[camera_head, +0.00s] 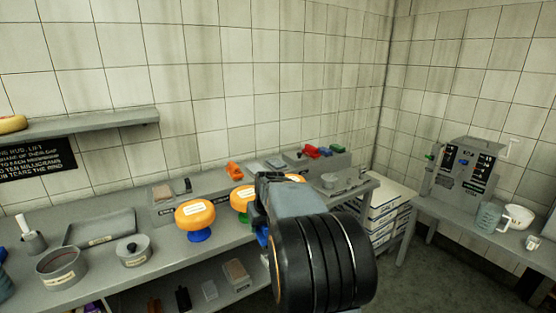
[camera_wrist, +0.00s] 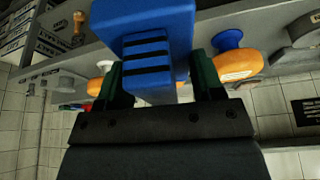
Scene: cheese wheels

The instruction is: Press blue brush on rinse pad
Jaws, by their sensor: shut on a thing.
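My gripper (camera_wrist: 158,80) is shut on the blue brush (camera_wrist: 150,20), whose broad blue block fills the top middle of the wrist view between the two fingers. In the head view my gripper (camera_head: 268,205) is over the front of the long grey bench, and only a sliver of the blue brush (camera_head: 262,238) shows beside it. The brush appears apart from any pad, though its far face is hidden. Two grey boxes on the bench carry pinkish-brown pads, one at left (camera_head: 163,193) and one farther right (camera_head: 275,162); I cannot tell which is the rinse pad.
Red, blue and green items (camera_head: 324,151) lie on a box at the back.

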